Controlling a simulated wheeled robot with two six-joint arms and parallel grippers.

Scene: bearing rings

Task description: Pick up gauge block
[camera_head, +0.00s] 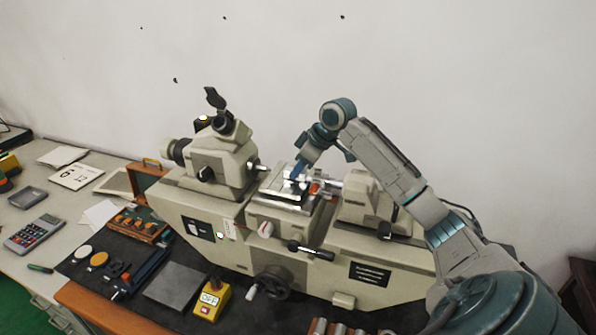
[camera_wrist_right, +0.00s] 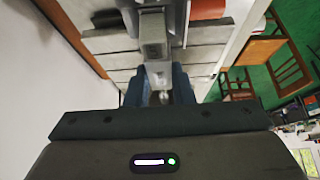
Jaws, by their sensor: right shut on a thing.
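My right gripper (camera_head: 296,182) reaches down over the stage (camera_head: 283,196) in the middle of the measuring machine. In the right wrist view its two dark fingers (camera_wrist_right: 157,88) are close together. They are shut on a small grey metal block, the gauge block (camera_wrist_right: 153,38), which extends out past the fingertips. In the head view the block is too small and too covered by the gripper to make out clearly. I cannot tell whether it touches the stage. My left gripper does not show.
The large beige measuring machine (camera_head: 210,210) fills the middle of the bench, with an eyepiece head at left. A yellow switch box (camera_head: 212,299), a grey plate (camera_head: 175,286), a calculator (camera_head: 33,233) and an open wooden case (camera_head: 147,181) lie in front and left.

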